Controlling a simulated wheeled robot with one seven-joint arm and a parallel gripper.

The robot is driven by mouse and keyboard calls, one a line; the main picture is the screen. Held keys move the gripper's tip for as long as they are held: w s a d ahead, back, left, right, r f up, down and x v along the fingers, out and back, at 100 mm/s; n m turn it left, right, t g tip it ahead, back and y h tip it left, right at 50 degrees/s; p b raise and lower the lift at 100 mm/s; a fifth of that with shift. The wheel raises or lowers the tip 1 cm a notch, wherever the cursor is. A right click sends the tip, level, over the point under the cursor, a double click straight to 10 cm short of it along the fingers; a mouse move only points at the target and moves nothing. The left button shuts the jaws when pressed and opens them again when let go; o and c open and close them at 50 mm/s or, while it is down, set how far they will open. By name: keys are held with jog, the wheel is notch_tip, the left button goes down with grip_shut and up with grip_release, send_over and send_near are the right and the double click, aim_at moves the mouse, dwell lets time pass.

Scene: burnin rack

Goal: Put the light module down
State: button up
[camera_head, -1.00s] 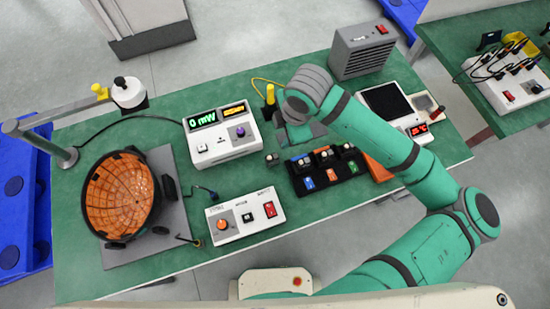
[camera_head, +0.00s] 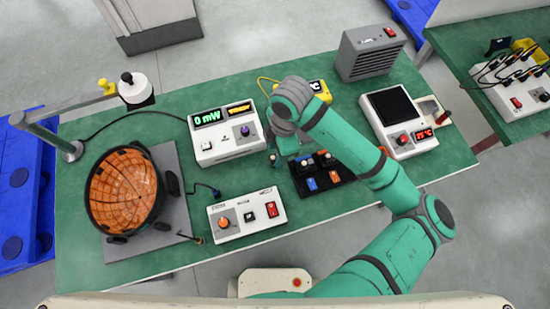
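My gripper (camera_head: 281,150) points down over the green bench, between the white power meter and the black module tray. My wrist covers most of the fingers, so I cannot see whether they are open or shut. A small dark block (camera_head: 272,159) shows at the fingertips; whether it is held or stands on the bench is unclear. The black tray (camera_head: 320,184) holds small dark modules, one with a blue tag (camera_head: 312,184) and one with an orange tag (camera_head: 335,176). My forearm hides the tray's right part. I cannot tell which block is the light module.
The power meter (camera_head: 228,150) reads 0 mW. A white control box (camera_head: 247,221) lies in front. An orange-lined sphere (camera_head: 122,190) on a grey plate fills the left. A yellow device (camera_head: 319,90), a hotplate-like unit (camera_head: 410,138) and a grey heater box (camera_head: 368,62) stand behind my arm.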

jog(key=shift+s+f, duration=0.15)
jog(key=shift+f, duration=1.65)
grip_shut()
jog(key=shift+r, duration=0.1)
